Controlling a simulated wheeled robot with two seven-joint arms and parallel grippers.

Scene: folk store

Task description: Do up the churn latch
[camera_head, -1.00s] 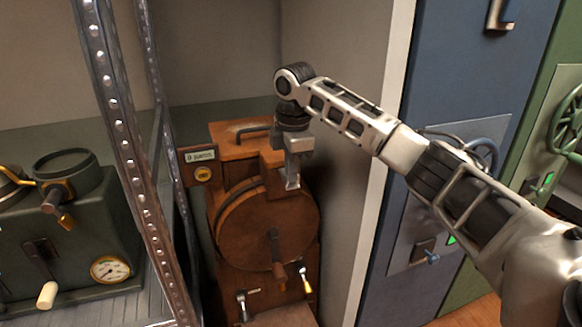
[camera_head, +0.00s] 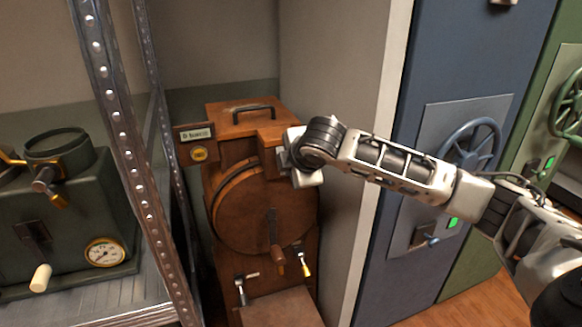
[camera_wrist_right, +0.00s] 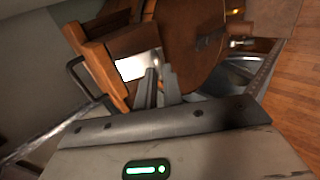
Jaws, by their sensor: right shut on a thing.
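The churn (camera_head: 245,210) is a brown wooden cabinet with a round drum, a crank and a dark top handle; it stands in the corner in the head view. My right gripper (camera_head: 291,152) is at the wooden block on its upper right front. In the right wrist view, the gripper (camera_wrist_right: 160,68) has its fingers close together beside a bright metal plate (camera_wrist_right: 134,67) on the wood, shut on a small part that the fingers hide. I take this part to be the churn latch; its position cannot be told. My left gripper is not in view.
A metal shelf post (camera_head: 130,150) stands left of the churn. A dark green machine with a gauge (camera_head: 104,252) sits on the shelf. A wall is close on the churn's right, then blue (camera_head: 480,60) and green cabinets with handwheels. Wooden floor shows at lower right.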

